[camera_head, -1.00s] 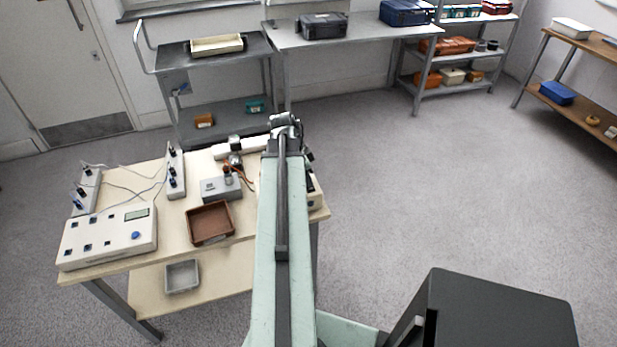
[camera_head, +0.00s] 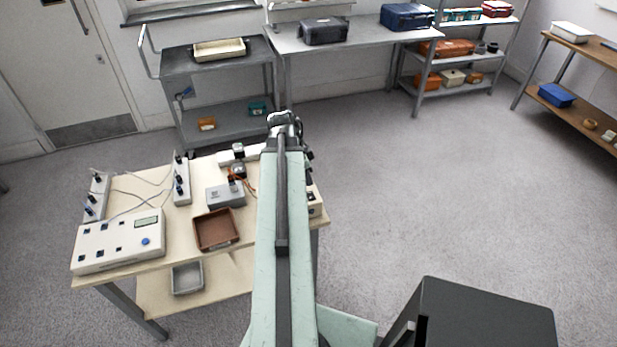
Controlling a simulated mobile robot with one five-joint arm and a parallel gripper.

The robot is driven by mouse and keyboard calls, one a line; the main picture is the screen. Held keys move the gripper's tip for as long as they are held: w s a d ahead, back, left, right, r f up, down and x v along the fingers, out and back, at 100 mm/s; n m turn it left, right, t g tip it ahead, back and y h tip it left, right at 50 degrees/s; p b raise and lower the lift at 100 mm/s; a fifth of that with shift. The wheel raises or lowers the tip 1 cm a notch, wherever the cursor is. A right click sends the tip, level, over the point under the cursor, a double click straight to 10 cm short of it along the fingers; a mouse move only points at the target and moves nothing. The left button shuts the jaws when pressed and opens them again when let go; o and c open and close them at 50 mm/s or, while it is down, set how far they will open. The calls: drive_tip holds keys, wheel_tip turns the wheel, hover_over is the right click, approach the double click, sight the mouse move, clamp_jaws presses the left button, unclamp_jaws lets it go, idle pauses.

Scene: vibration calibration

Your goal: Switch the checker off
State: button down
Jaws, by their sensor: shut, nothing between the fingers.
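A white instrument box (camera_head: 112,254) with a small display, a blue knob and several sockets sits at the left front of the wooden table. A small grey box (camera_head: 226,197) with a dark piece on top stands near the table's middle. A cream box (camera_head: 315,203) shows only partly beside my arm at the table's right edge. I cannot tell from the picture which of these is the checker, and no switch position is readable. My pale green arm reaches over the table's right part and hides things there. My gripper is hidden beyond the arm.
A brown tray (camera_head: 236,242) lies at the table's front, and a grey tray (camera_head: 187,291) is on its lower shelf. Two socket strips (camera_head: 181,194) with thin cables stand at the back left. A grey cart (camera_head: 215,62) stands behind.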

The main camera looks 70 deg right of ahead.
drive_tip(key=p+v, duration=0.4)
drive_tip(key=v, duration=0.3)
drive_tip(key=shift+p, duration=0.4)
drive_tip(key=shift+s+a, duration=0.1)
drive_tip(key=w+a+n+t, duration=0.1)
drive_tip(key=w+a+n, duration=0.5)
drive_tip(key=w+a, duration=0.45)
drive_tip(key=w+a+n+t, duration=0.1)
drive_tip(key=w+a+n, duration=0.65)
drive_tip(key=w, duration=0.65)
drive_tip(key=w+a+n, duration=0.3)
drive_tip(key=a+n, duration=0.2)
drive_tip(key=a, duration=0.6)
drive_tip(key=w+a+n+y, duration=0.1)
drive_tip(key=w+a+n, duration=0.2)
drive_tip(key=a, duration=0.9)
drive_tip(key=w+a+f+n+y, duration=0.1)
drive_tip(key=w+a+n, duration=0.3)
drive_tip(key=a+n, duration=0.3)
drive_tip(key=a, duration=0.5)
drive_tip(key=shift+t, duration=0.3)
